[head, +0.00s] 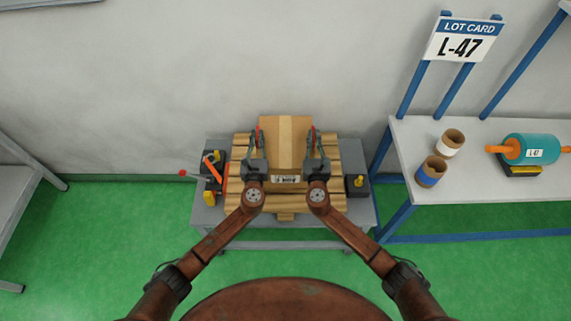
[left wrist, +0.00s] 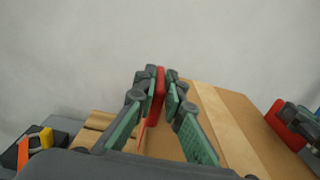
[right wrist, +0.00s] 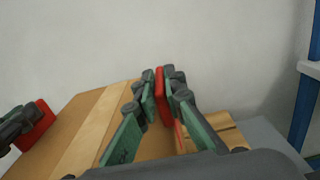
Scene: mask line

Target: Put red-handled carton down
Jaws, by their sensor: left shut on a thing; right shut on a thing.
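The red-handled carton (head: 285,140) is a brown box with a pale tape strip down its middle and a label on its front. It is at the wooden slatted pallet (head: 240,205) on the grey cart; I cannot tell whether it touches the slats. My left gripper (head: 257,142) is shut on the carton's left red handle (left wrist: 156,95). My right gripper (head: 313,142) is shut on its right red handle (right wrist: 161,92). The carton also shows in the left wrist view (left wrist: 235,115) and the right wrist view (right wrist: 85,115).
The grey cart (head: 290,220) carries an orange-and-black tool (head: 211,165) at left and a dark box with a yellow part (head: 357,184) at right. A grey table (head: 490,188) at right bears rolls and a teal roller (head: 532,149). Green floor surrounds the cart.

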